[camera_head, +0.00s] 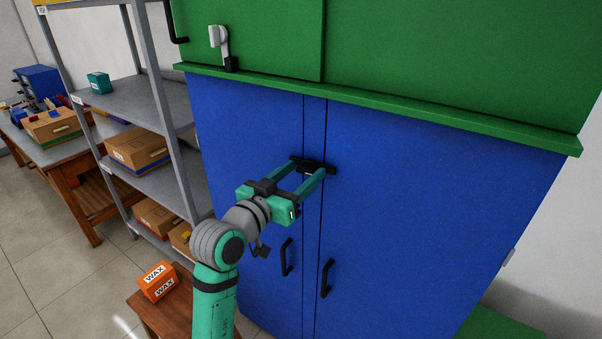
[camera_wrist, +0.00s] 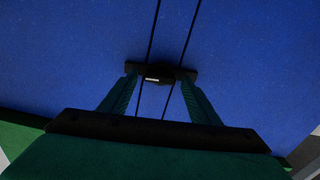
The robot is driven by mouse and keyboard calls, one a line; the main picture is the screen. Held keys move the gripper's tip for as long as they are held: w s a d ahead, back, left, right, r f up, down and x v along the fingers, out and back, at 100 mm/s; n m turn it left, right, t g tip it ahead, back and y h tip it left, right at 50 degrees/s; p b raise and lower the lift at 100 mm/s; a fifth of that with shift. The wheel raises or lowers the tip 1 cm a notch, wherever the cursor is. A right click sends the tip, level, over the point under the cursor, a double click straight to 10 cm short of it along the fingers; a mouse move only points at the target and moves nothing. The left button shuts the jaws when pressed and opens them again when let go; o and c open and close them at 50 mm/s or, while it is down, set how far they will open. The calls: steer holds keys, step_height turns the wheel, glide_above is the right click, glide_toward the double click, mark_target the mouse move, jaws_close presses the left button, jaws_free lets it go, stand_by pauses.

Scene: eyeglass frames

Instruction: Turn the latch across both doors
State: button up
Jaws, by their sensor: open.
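The latch is a dark bar (camera_head: 313,165) lying roughly level across the seam between the left blue door (camera_head: 255,130) and the right blue door (camera_head: 420,190). In the wrist view the latch (camera_wrist: 160,72) spans both door edges, with a small pale mark at its middle. My gripper (camera_head: 308,170) is open at the latch, with one teal finger toward each end of the bar. In the wrist view the fingertips (camera_wrist: 160,78) overlap the bar's ends. I cannot tell whether they touch it.
Two black door handles (camera_head: 326,278) hang below my gripper. A green upper cabinet (camera_head: 440,50) with a ledge juts out above the doors. A grey shelf rack (camera_head: 140,100) stands at left. An orange WAX box (camera_head: 157,281) sits on a wooden stool (camera_head: 168,315) near my arm.

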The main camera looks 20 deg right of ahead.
steer(key=shift+w+d, duration=0.1)
steer(key=shift+d, duration=0.05)
steer(key=shift+c, duration=0.3)
steer(key=c, duration=1)
steer(key=shift+m, duration=0.6)
steer(key=o, duration=1.1)
steer(key=shift+c, duration=0.2)
